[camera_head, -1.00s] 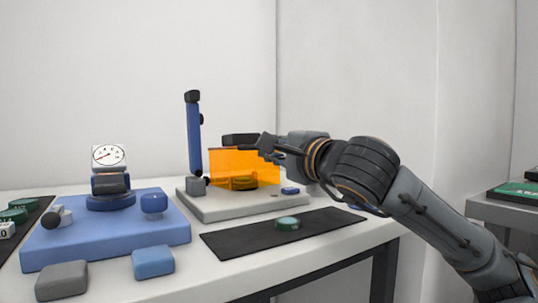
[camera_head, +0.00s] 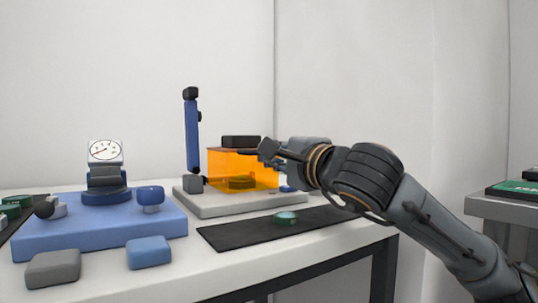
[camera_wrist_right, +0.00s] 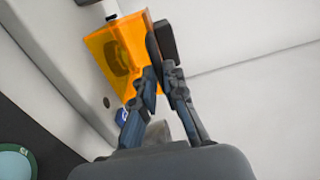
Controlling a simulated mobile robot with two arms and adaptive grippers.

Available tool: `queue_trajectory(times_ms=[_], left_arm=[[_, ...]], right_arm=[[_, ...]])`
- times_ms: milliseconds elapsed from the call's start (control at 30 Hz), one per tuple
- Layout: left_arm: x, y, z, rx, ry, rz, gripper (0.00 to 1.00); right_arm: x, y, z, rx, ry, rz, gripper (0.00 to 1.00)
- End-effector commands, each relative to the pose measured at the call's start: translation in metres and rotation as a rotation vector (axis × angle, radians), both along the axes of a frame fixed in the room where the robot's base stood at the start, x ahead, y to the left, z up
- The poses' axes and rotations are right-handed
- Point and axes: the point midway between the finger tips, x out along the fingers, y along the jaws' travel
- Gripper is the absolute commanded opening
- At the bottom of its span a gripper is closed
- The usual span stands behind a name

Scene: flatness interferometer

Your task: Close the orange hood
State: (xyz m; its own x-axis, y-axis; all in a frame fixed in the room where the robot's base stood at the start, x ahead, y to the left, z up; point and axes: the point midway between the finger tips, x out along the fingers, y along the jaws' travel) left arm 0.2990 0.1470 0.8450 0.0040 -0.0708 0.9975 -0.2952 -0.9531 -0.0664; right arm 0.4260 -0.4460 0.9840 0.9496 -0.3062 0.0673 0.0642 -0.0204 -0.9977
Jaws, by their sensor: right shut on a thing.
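The translucent orange hood (camera_head: 222,170) stands over the pale base (camera_head: 205,211) of the instrument in the head view, its lower edge at or close to the base. A round dark part (camera_head: 240,182) shows through it. My right gripper (camera_head: 262,151) is at the hood's upper right edge, shut on the hood. In the right wrist view, the orange hood (camera_wrist_right: 112,55) is at upper left and the gripper's fingers (camera_wrist_right: 160,72) are close together at its edge. The exact grip contact is hard to make out. My left gripper is not in view.
A blue post (camera_head: 192,140) stands left of the hood, with a grey block (camera_head: 193,184) at its foot. A dark block (camera_head: 240,141) shows just above the hood. In front lies a black mat (camera_head: 235,234) with a green disc (camera_head: 286,218). A dial gauge (camera_head: 105,151) stands at left.

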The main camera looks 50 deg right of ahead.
Motion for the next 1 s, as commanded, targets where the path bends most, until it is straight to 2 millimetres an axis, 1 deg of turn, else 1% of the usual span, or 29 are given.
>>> queue_trajectory(times_ms=[33, 67, 100, 200, 667, 767, 933, 1000], left_arm=[[0.0, 0.0, -0.002, 0.0, 0.0, 0.0, 0.0], [0.0, 0.0, -0.002, 0.0, 0.0, 0.0, 0.0], [0.0, 0.0, -0.002, 0.0, 0.0, 0.0, 0.0], [0.0, 0.0, -0.002, 0.0, -0.001, 0.0, 0.0], [0.0, 0.001, -0.002, -0.006, 0.002, 0.001, 0.0], [0.0, 0.001, -0.001, -0.005, 0.001, 0.001, 0.0], [0.0, 0.001, -0.001, -0.003, 0.001, 0.0, 0.0], [0.0, 0.001, -0.001, -0.003, 0.001, 0.0, 0.0]], right_arm=[[0.003, 0.004, -0.012, 0.004, 0.03, 0.007, 0.0], [0.003, 0.004, -0.012, 0.003, 0.031, 0.007, 0.0], [0.003, 0.004, -0.012, 0.003, 0.031, 0.007, 0.15], [0.003, 0.004, -0.012, 0.004, 0.03, 0.008, 0.34], [-0.001, 0.003, -0.006, 0.002, 0.016, 0.006, 0.34], [-0.007, 0.005, -0.005, 0.0, 0.013, 0.004, 0.34], [-0.024, 0.009, -0.006, 0.001, 0.011, 0.002, 0.34], [-0.039, 0.014, -0.006, -0.003, 0.01, 0.0, 0.34]])
